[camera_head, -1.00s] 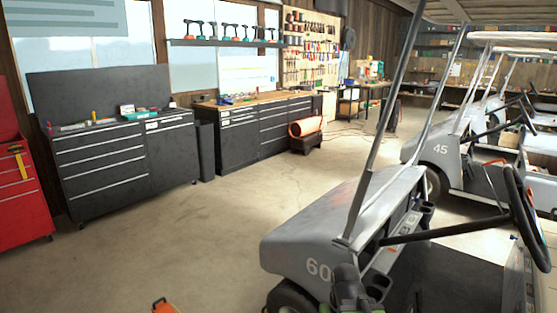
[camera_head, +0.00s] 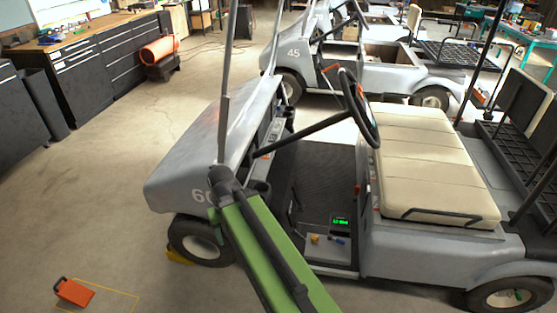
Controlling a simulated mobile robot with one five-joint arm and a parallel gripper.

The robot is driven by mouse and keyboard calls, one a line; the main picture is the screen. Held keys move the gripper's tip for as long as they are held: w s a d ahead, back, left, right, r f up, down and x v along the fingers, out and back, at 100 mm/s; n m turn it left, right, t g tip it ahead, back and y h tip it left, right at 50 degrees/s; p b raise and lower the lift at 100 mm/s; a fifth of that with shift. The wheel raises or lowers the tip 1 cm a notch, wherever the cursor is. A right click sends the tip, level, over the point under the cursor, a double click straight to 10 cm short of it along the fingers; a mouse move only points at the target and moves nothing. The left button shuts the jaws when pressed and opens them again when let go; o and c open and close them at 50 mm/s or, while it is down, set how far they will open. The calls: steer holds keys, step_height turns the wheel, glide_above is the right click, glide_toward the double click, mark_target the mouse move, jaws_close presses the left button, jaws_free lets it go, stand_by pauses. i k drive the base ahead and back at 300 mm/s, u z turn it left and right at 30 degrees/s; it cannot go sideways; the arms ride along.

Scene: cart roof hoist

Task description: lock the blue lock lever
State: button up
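A small blue piece (camera_head: 337,241), which looks like the blue lock lever, sits on a light grey panel (camera_head: 318,251) low at the near side of the front cart (camera_head: 185,160). It is too small to tell its exact position. A yellow knob (camera_head: 315,238) is left of it, and a lit green display (camera_head: 340,221) stands just behind. My green arm link with a dark joint at its upper end crosses the lower middle, left of the panel. No gripper fingers show.
The cart's steering wheel (camera_head: 360,106), cream seat (camera_head: 425,160) and roof posts stand around the panel. A yellow wedge (camera_head: 179,257) is by the front wheel.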

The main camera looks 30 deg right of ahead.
mark_target(330, 238)
steer(key=z, duration=0.75)
steer(key=k, duration=0.4)
steer(key=z, duration=0.55)
steer(key=i, duration=0.5)
steer(key=z, duration=0.05)
